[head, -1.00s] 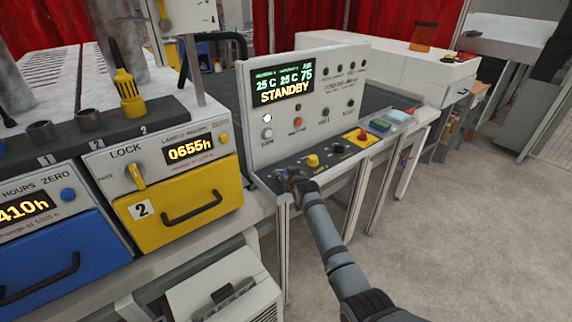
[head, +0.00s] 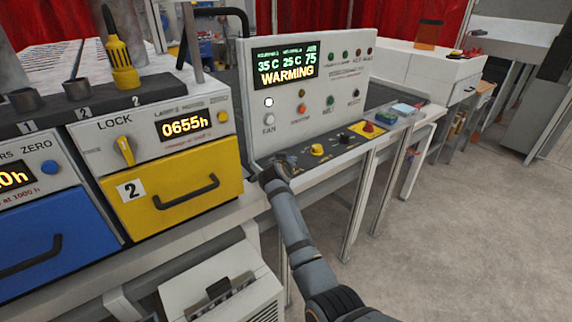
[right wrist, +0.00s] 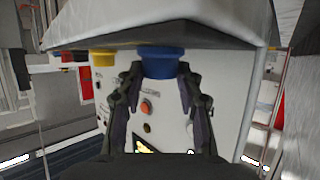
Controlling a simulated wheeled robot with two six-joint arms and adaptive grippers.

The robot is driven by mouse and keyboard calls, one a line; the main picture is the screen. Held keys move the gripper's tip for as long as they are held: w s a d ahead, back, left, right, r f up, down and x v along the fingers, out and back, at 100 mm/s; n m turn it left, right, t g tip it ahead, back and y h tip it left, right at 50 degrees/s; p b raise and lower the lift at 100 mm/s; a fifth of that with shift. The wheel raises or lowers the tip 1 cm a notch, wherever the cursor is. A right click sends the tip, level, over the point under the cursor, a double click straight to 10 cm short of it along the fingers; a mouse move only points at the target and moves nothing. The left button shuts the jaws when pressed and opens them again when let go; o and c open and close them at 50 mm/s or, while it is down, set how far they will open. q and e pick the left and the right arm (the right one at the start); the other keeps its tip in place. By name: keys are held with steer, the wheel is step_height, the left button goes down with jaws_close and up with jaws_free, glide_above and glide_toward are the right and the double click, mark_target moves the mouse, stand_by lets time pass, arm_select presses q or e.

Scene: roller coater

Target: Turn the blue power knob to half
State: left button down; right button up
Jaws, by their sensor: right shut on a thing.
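The blue power knob (right wrist: 160,60) shows in the right wrist view, between the fingertips of my right gripper (right wrist: 160,72). The fingers are shut on its two sides. In the head view my right gripper (head: 271,173) is at the left end of the control box's sloped front ledge and hides the knob. The knob's pointer and scale cannot be read. The control box display (head: 287,72) reads WARMING, with 35 C, 25 C and 75. My left gripper is not in view.
A yellow knob (head: 317,150), a black knob (head: 344,138) and a red button (head: 368,127) sit further right along the ledge. A yellow drawer (head: 172,184) and a blue drawer (head: 50,250) stand left. The floor at right is clear.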

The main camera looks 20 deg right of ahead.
steer(key=o, duration=1.2)
steer(key=shift+r, duration=0.2)
step_height(320, 180, up, 10)
steer(key=shift+f, duration=0.25)
